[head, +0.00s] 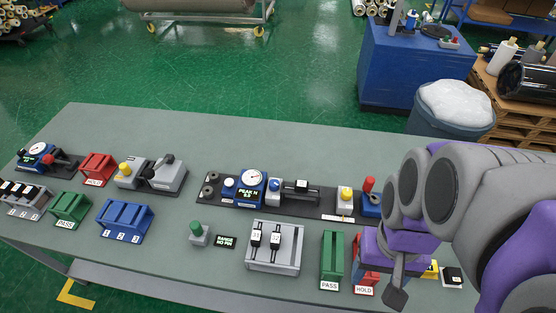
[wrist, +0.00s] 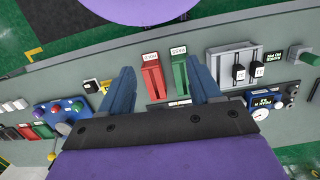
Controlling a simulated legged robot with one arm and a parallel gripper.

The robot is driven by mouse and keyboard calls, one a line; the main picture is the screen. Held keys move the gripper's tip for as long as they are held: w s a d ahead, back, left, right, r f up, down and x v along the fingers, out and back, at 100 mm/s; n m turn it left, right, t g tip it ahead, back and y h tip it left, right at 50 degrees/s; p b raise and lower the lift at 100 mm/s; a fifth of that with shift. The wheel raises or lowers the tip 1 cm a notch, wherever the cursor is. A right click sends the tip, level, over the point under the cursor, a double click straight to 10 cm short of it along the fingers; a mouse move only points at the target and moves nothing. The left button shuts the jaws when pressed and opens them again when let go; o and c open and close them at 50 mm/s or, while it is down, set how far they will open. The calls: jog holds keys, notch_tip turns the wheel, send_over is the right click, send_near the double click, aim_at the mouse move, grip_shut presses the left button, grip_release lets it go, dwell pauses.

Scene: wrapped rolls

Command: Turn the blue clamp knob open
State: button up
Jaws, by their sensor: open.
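A small blue knob (head: 275,186) stands on the long black fixture plate (head: 318,205), just right of the blue gauge unit (head: 250,188) with its PEAK N display. In the wrist view the gauge unit (wrist: 261,113) is right of my jaws. I cannot make out the knob there; the jaw or palm may hide it. My gripper (head: 398,290) is over the right front part of the bench, well right of the knob and apart from it. In the wrist view my gripper (wrist: 161,75) is open and empty, with bins seen between its fingers.
A green PASS bin (head: 332,258) and a red HOLD bin (head: 365,288) stand near my gripper. A grey two-slider block (head: 274,247) and green button (head: 197,232) stand in front of the plate. A red lever (head: 369,186) rises at the plate's right end. The back strip is clear.

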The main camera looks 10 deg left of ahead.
jog(key=w+a+r, duration=0.2)
jog(key=w, duration=1)
jog(key=n+t, duration=0.1)
jog(key=t, duration=0.1)
send_over(274, 182)
notch_tip(274, 182, down, 9)
notch_tip(274, 182, down, 17)
jog(key=shift+s+b, duration=0.1)
jog(key=shift+b, duration=0.8)
jog(key=shift+c, duration=0.4)
jog(key=c, duration=1)
jog(key=shift+o, duration=0.2)
